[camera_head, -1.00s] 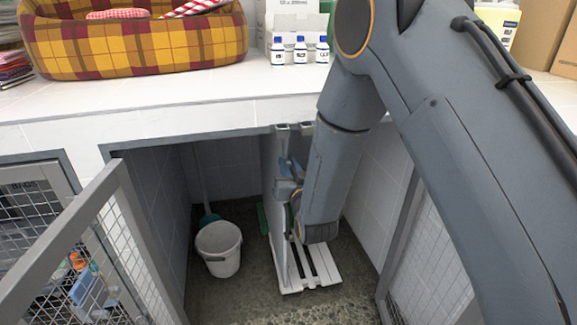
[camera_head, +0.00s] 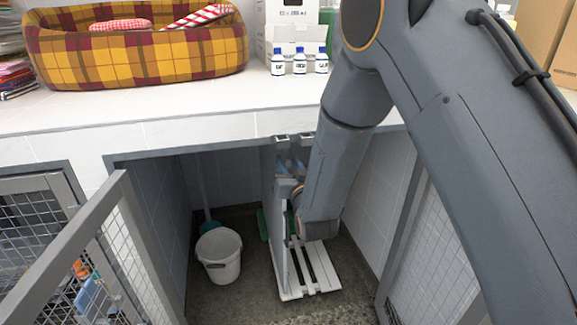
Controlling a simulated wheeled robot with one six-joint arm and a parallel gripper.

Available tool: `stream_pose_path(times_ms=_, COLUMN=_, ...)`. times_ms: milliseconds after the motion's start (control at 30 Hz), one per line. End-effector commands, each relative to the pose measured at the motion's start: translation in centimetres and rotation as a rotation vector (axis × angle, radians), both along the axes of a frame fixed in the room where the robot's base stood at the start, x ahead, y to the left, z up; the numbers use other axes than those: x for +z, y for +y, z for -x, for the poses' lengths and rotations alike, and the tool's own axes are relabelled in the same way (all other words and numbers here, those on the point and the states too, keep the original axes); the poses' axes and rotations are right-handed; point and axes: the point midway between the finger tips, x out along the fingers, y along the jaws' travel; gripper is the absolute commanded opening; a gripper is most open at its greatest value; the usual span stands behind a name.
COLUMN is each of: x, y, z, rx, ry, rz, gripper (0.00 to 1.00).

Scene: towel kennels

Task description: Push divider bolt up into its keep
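The grey divider panel (camera_head: 277,225) stands upright inside the open kennel under the counter, seen nearly edge-on. Two small metal brackets (camera_head: 293,139) sit at its top, just under the counter edge; I cannot tell whether one is the keep. My gripper (camera_head: 291,166) is at the divider's right face, below the brackets, mostly hidden by my wrist and in shadow. Its fingers are too small and dark to tell open from shut. The bolt cannot be made out, and contact with it cannot be told.
A white bucket (camera_head: 219,254) stands on the kennel floor left of the divider. A white slatted rack (camera_head: 309,270) lies at the divider's foot. A mesh door (camera_head: 95,250) stands open at left. Bottles (camera_head: 300,61) and a plaid pet bed (camera_head: 140,55) are on the counter.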

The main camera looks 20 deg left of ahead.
Motion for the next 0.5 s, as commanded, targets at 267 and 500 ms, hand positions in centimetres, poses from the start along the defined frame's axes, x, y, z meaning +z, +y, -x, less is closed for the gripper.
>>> stream_pose_path(times_ms=267, x=-0.2, y=-0.2, z=0.3, rx=0.0, ry=0.004, rz=0.003, gripper=0.29)
stream_pose_path(times_ms=500, x=-0.2, y=-1.9, z=3.1, rx=0.0, ry=0.004, rz=0.004, gripper=0.29)
